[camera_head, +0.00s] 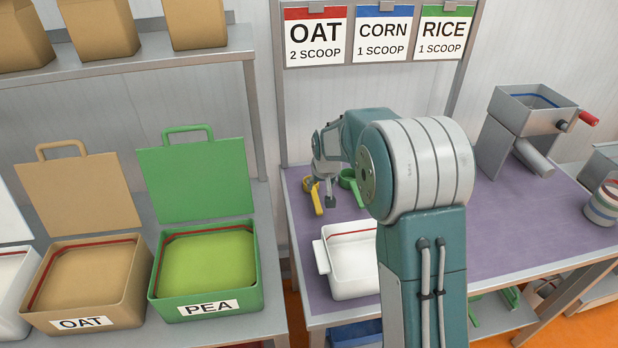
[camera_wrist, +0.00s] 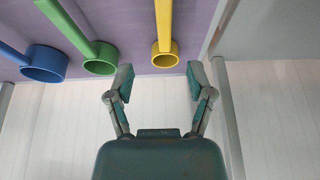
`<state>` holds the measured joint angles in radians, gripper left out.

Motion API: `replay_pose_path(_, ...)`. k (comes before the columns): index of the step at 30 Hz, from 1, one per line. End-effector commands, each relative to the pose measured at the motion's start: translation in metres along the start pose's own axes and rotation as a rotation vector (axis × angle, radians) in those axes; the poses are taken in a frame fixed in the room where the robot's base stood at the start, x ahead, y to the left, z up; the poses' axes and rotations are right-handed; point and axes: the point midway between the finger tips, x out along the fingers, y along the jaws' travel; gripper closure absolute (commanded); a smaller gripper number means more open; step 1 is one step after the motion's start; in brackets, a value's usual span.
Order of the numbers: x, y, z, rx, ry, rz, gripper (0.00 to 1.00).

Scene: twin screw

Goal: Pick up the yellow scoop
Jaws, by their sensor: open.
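The yellow scoop (camera_head: 314,195) lies on the purple table top at its left part, partly beside and under my gripper in the head view. In the wrist view the yellow scoop (camera_wrist: 165,50) shows its round cup between and beyond my fingertips, with its handle running up out of the frame. My gripper (camera_wrist: 159,82) is open and empty, its two fingers spread to either side of the scoop's cup. The gripper (camera_head: 324,192) is partly hidden by my arm in the head view.
A green scoop (camera_wrist: 101,57) and a blue scoop (camera_wrist: 46,62) lie beside the yellow one, the green nearest. A white bin (camera_head: 350,262) stands at the table's front. A hand mill (camera_head: 530,120) stands at the right. Ingredient boxes (camera_head: 205,275) sit on the left bench.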

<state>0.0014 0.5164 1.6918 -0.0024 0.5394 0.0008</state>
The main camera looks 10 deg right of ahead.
Motion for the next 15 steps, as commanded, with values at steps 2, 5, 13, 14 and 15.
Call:
replay_pose_path(2, 0.005, -0.001, 0.000, -0.001, -0.001, 0.000, 0.31)
replay_pose_path(5, 0.019, -0.002, 0.000, -0.001, -0.003, 0.001, 0.31)
replay_pose_path(13, 0.056, 0.002, -0.001, 0.000, -0.001, -0.002, 0.31)
replay_pose_path(14, 0.058, 0.002, -0.001, 0.000, 0.000, -0.002, 0.31)
replay_pose_path(15, 0.060, 0.002, -0.001, 0.000, -0.001, -0.003, 0.31)
